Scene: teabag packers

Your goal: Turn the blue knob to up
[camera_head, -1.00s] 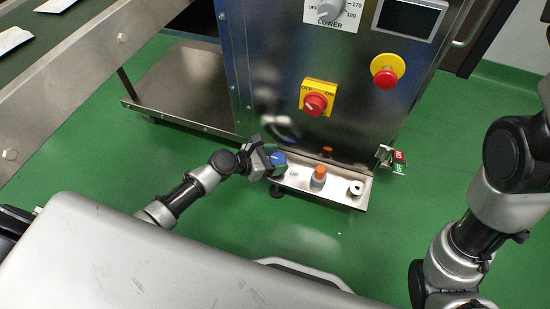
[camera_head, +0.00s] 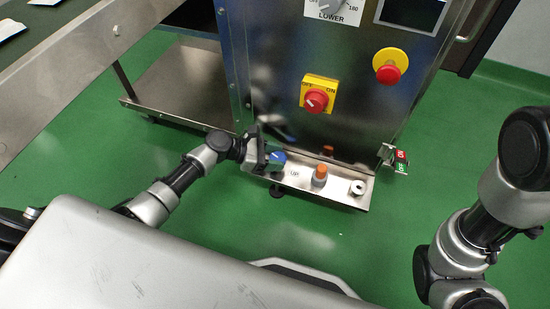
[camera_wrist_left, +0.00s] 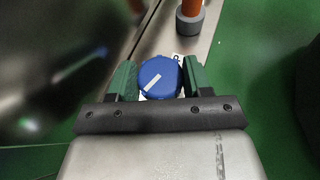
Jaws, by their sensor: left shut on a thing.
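The blue knob (camera_head: 277,157) sits at the left end of the low steel panel on the front of the machine. In the left wrist view the knob (camera_wrist_left: 160,78) shows a white pointer line running diagonally. My left gripper (camera_wrist_left: 161,80) has its green-padded fingers on either side of the knob and is shut on it. In the head view the left gripper (camera_head: 268,156) reaches the knob from the left and partly covers it. A label reading "UP" is on the panel by the knob. The right gripper is out of view; part of my right arm shows at right.
An orange-topped knob (camera_head: 320,175) and a key-like switch (camera_head: 358,187) stand on the same panel. Above are a red rotary switch on a yellow plate (camera_head: 318,94) and a red stop button (camera_head: 388,73). Small red and green tags (camera_head: 400,161) hang at right. Green floor is open in front.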

